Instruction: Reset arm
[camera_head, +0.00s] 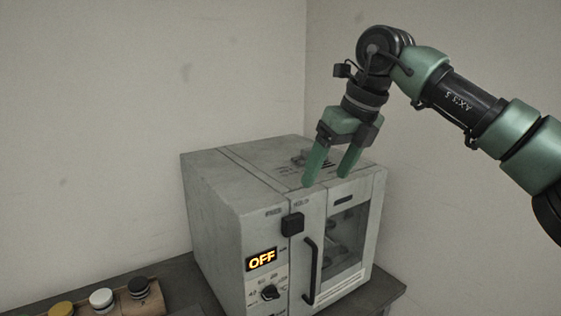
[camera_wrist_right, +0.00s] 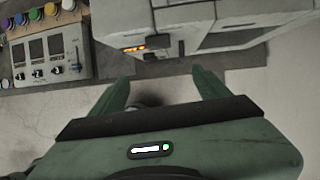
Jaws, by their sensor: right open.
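My right arm comes in from the right in the head view. Its right gripper (camera_head: 326,182) is open with green fingers, in front of or above the top front edge of a grey oven-like machine (camera_head: 225,195); nothing is between the fingers. In the right wrist view the gripper (camera_wrist_right: 160,82) shows both fingers apart, with the machine (camera_wrist_right: 115,20) beyond them. The machine has a lit OFF display (camera_head: 262,259), a dark knob (camera_head: 270,292), a black square block (camera_head: 292,223) and a black vertical door handle (camera_head: 311,271). Its glass door looks closed. My left gripper is not seen.
The machine stands on a dark table (camera_head: 385,292). At the lower left is a box with yellow, white and black buttons (camera_head: 101,298). The right wrist view shows a control panel (camera_wrist_right: 50,50) with coloured buttons and knobs. Bare walls stand behind; the space right of the machine is clear.

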